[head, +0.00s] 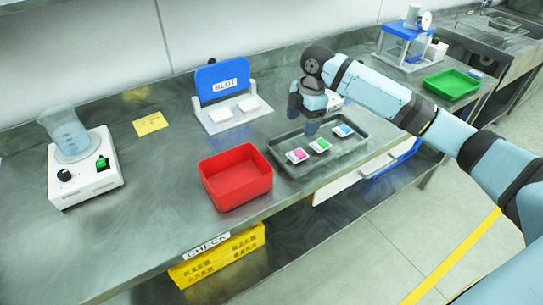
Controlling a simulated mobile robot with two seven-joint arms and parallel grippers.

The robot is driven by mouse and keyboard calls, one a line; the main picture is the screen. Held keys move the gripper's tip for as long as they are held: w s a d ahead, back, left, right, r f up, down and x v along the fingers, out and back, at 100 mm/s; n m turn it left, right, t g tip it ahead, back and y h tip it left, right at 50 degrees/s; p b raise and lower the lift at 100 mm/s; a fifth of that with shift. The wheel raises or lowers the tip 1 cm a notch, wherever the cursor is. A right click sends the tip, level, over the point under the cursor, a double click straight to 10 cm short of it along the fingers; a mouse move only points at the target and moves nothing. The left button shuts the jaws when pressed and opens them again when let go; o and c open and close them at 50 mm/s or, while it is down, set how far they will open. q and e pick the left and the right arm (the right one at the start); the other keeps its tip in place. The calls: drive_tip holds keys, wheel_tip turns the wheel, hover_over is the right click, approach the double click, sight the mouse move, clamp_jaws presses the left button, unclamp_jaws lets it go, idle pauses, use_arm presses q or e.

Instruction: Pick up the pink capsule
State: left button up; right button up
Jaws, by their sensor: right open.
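The pink capsule (299,154) lies in a small white holder at the left end of a dark grey tray (290,170) on the bench. A green capsule (321,145) and a blue capsule (344,130) sit in similar holders to its right on the same tray. My right gripper (311,130) is above the tray, pointing down, close to the pink and green capsules. It is open and appears empty; its fingertips are small and dark. My left gripper is not in view.
A red bin (236,178) stands left of the tray. A blue-and-white stand (222,80) is behind it. The front left bench is clear.

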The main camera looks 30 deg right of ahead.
drive_tip(key=w+r, duration=0.1)
hover_over(298, 154)
drive_tip(key=shift+n, duration=0.3)
wheel_tip(298, 154, down, 6)
drive_tip(key=shift+d+f+b, duration=0.1)
drive_tip(key=shift+d+b, duration=0.05)
drive_tip(key=shift+b, duration=0.2)
drive_tip(key=shift+f, duration=0.75)
wheel_tip(298, 154, down, 5)
drive_tip(key=shift+s+r, duration=0.1)
drive_tip(key=c, duration=1)
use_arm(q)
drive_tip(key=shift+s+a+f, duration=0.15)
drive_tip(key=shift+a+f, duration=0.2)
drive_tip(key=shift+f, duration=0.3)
